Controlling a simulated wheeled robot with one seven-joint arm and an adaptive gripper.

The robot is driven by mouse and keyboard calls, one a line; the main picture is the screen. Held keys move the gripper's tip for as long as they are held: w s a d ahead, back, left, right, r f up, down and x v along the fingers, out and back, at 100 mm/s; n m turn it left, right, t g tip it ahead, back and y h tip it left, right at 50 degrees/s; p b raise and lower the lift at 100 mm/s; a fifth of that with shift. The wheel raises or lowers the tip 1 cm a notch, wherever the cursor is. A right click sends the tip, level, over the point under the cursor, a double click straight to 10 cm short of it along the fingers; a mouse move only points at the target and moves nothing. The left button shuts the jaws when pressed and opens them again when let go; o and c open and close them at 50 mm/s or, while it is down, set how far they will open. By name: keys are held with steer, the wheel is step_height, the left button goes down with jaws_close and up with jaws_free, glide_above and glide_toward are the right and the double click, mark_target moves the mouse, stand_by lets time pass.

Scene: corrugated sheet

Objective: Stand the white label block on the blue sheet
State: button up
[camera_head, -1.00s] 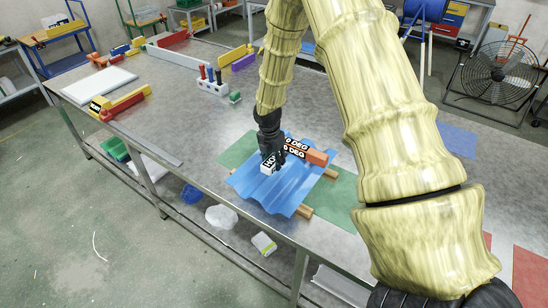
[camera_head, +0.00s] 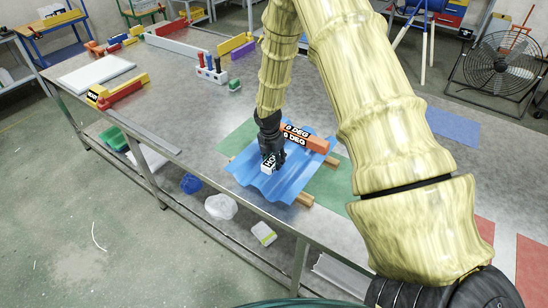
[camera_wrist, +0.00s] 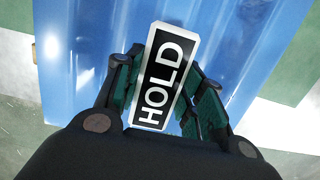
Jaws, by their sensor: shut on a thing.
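The white label block (camera_wrist: 163,77) has a black face reading HOLD. In the wrist view it sits between the fingers of my gripper (camera_wrist: 165,105), which is shut on it. In the head view the block (camera_head: 268,164) shows beside my gripper (camera_head: 271,158), over the near part of the blue sheet (camera_head: 297,185). The sheet is corrugated and also fills much of the wrist view (camera_wrist: 85,60). I cannot tell whether the block touches the sheet. My gripper hides part of the block in the head view.
An orange block (camera_head: 306,138) with DEG lettering lies at the sheet's back edge, just behind my gripper. Wooden strips (camera_head: 304,199) stick out under the sheet. A tool holder (camera_head: 211,74) and a yellow-and-red block (camera_head: 118,91) stand farther left on the grey table (camera_head: 180,115).

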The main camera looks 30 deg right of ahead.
steer(key=shift+f, duration=0.15)
stand_by(0.5)
steer(key=o, duration=1.1)
steer(key=shift+s+a+r, duration=0.1)
steer(key=shift+a+r, duration=0.15)
steer(key=shift+r, duration=1.7)
steer(key=shift+s+a+r, duration=0.1)
steer(key=shift+a+r, duration=0.2)
steer(key=shift+r, duration=1.7)
steer(key=shift+s+a+r, duration=0.1)
steer(key=shift+a+r, duration=0.15)
steer(key=shift+r, duration=1.7)
